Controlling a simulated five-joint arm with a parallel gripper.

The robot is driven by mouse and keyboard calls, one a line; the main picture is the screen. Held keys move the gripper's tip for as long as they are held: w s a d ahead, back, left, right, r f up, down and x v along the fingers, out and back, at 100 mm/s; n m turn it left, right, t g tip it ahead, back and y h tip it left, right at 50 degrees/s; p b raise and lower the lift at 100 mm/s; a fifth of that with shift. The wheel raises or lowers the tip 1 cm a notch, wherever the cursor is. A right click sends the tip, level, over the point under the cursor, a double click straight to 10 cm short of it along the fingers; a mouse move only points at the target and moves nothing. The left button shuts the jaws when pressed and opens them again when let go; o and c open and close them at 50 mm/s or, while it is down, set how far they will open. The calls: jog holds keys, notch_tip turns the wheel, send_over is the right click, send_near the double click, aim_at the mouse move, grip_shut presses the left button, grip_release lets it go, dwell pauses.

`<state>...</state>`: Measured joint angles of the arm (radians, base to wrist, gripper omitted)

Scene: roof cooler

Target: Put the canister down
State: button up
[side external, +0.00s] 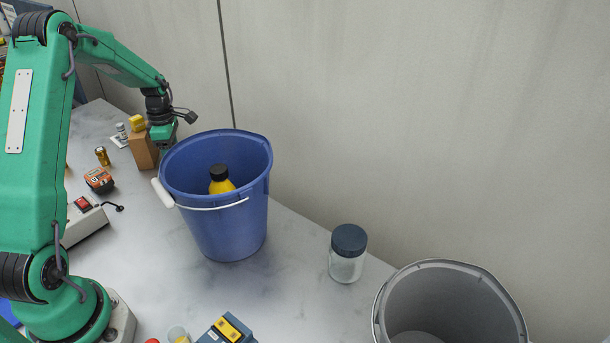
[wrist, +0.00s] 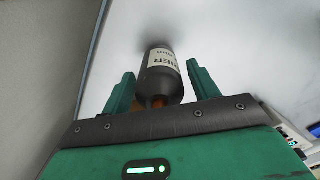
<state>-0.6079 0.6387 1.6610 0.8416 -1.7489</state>
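The dark grey canister (wrist: 165,82) shows in the wrist view, with a white lettered label and an orange part at its near end. My gripper (wrist: 162,70) has one green finger on each side of it. A narrow gap seems to show between each finger and the canister, so the gripper looks open around it. In the side external view my gripper (side external: 163,140) points down behind the blue bucket's left rim. The bucket hides the fingertips and the canister there. Whether the canister's far end touches the pale surface is hard to tell.
The blue bucket (side external: 230,225) holds a yellow bottle (side external: 221,182). A brown box (side external: 143,150) with a yellow item on top stands left of my gripper. A glass jar (side external: 346,265) and a grey bucket (side external: 445,275) are at right. The front-middle table (side external: 290,290) is clear.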

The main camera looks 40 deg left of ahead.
jog(key=shift+r, duration=0.15)
notch_tip(320, 180, up, 12)
jog(key=shift+f, duration=0.15)
dwell(0.8)
jog(key=shift+r, duration=0.2)
